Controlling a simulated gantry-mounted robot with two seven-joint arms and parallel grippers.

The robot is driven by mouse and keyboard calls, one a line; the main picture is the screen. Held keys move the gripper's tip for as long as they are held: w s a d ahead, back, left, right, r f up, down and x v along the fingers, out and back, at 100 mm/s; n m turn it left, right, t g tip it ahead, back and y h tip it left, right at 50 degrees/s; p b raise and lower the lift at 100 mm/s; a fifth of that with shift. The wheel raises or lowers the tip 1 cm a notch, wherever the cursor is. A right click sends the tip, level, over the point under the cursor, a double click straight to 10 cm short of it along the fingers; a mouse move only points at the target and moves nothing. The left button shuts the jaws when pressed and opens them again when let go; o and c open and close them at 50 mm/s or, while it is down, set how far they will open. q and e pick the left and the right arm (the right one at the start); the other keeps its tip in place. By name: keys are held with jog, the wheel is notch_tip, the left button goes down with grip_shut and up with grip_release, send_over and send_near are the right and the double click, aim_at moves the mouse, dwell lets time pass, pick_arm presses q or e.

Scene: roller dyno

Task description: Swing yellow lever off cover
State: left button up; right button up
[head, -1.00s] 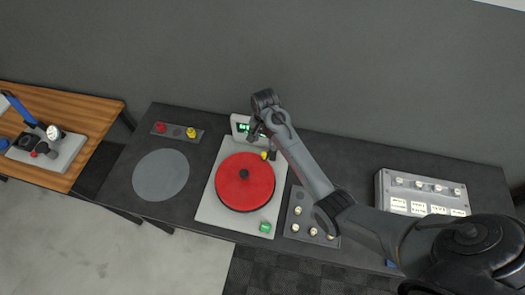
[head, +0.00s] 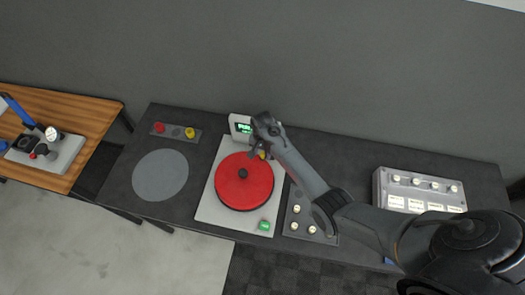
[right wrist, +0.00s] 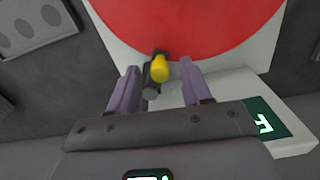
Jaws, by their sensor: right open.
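The yellow lever tip (head: 263,155) shows at the cover's far right edge, partly hidden by my right gripper (head: 254,152). In the right wrist view the yellow lever (right wrist: 160,69) sits at the edge of the red cover (right wrist: 185,25), on a dark pivot. My right gripper (right wrist: 160,88) is open, with a finger on each side of the lever and visible gaps to it. My left gripper is not in view.
A small display box (head: 238,125) stands just behind the cover, close to my right gripper. A grey panel with pale knobs (head: 297,209) is to the right, and a green button (head: 264,226) is at the front. A flat grey disc (head: 160,175) lies left.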

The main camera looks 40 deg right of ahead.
jog(key=shift+c, duration=0.4)
grip_shut()
